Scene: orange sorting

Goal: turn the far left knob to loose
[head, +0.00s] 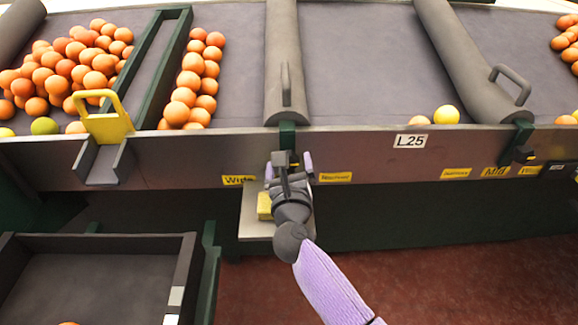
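A dark knob (281,158) sits on the metal front rail below the middle grey divider, between a yellow label (238,180) on its left and another yellow label (336,177) on its right. The left label seems to read "Wide"; the right is too blurred to read surely. My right gripper (288,167) is at this knob, its purple fingertips spread on either side. Contact cannot be told, and the gripper partly hides the knob. A second dark knob (524,155) is at the right, near several yellow labels. My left gripper is not in view.
Several oranges (84,62) lie on the grey sorting table (362,62). A yellow handled gate (107,124) stands at the front left. A grey bin (95,290) is at lower left. A small shelf (250,222) with a yellow block (264,206) lies below the gripper.

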